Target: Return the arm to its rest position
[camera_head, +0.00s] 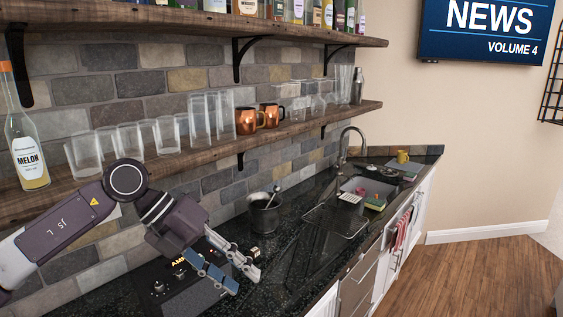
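My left arm (70,225) comes in from the left, in front of the lower shelf and over the counter. My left gripper (245,281) points down and to the right, above the black counter. Its two fingers are apart, with nothing visible between them. Below and behind it is a black appliance with knobs (173,290), partly hidden by the arm. My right arm and gripper are not in view.
A dark metal pot with utensils (265,216) stands just beyond the gripper. A lower shelf (216,149) holds glasses, copper mugs (247,121) and a melon bottle (26,150). A sink with a faucet (344,147) is farther right. Wooden floor (480,275) lies open at right.

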